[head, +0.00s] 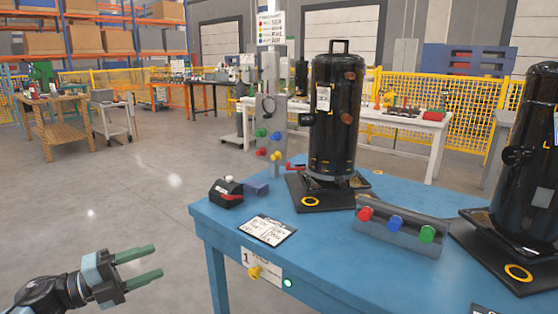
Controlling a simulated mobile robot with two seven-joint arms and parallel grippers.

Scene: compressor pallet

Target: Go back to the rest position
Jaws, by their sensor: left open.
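My left gripper (157,264) is at the lower left, over the open floor in front of the blue table. Its two green fingers are apart with nothing between them. It is clear of the table's left edge. My right gripper does not show. A black compressor (334,115) with a top handle stands upright on a dark base plate on the blue table (300,258). A second black compressor (525,160) stands at the right, cut off by the picture edge.
On the table are a grey block (400,237) with red, blue and green knobs, a label card (267,230) and a small black-and-red device (226,193). A yellow knob (262,271) sticks out at the table front. Floor (110,205) to the left is clear.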

